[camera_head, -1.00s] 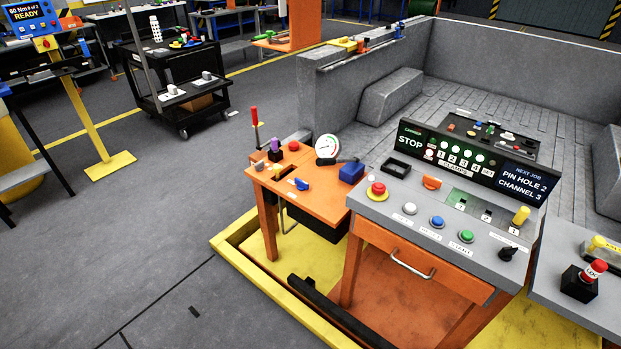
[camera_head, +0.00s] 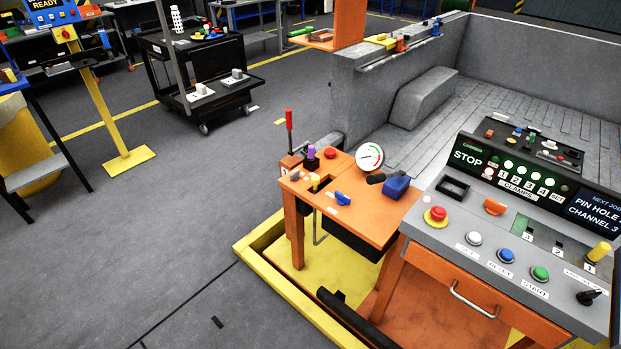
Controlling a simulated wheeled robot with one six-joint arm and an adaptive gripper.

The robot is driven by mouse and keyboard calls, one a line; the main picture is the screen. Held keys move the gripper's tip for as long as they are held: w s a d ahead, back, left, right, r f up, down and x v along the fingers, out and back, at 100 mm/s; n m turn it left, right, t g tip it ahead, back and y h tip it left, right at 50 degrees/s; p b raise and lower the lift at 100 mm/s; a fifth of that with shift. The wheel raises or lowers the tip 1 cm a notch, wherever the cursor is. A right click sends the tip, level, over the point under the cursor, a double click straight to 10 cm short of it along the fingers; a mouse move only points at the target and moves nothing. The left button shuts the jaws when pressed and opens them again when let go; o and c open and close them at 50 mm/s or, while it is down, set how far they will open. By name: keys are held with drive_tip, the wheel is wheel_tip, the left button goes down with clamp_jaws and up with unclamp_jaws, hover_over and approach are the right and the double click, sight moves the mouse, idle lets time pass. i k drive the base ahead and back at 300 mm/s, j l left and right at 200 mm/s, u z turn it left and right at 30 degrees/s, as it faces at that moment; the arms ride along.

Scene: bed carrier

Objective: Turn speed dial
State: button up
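The grey control console (camera_head: 453,250) stands at the lower right on an orange table. A black knob with a pointer-like handle (camera_head: 591,297) sits at its right front corner, with a label too small to read. An orange half-round knob (camera_head: 495,207) sits near the console's back. I cannot tell from the labels which of them is the speed dial. My gripper is not in view.
A black display (camera_head: 467,158) reading STOP stands behind the console. A yellow lever (camera_head: 599,253) rises at its right. An orange side table (camera_head: 370,226) with a gauge (camera_head: 369,157) adjoins on the left. A yellow floor frame (camera_head: 262,267) surrounds both. Floor on the left is open.

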sight(294, 177)
drive_tip(key=i+j+u, duration=0.1)
drive_tip(key=i+j, duration=0.9)
drive_tip(key=i, duration=0.15)
drive_tip(key=i+j+u, duration=0.15)
drive_tip(key=i+j, duration=0.3)
drive_tip(key=i, duration=0.1)
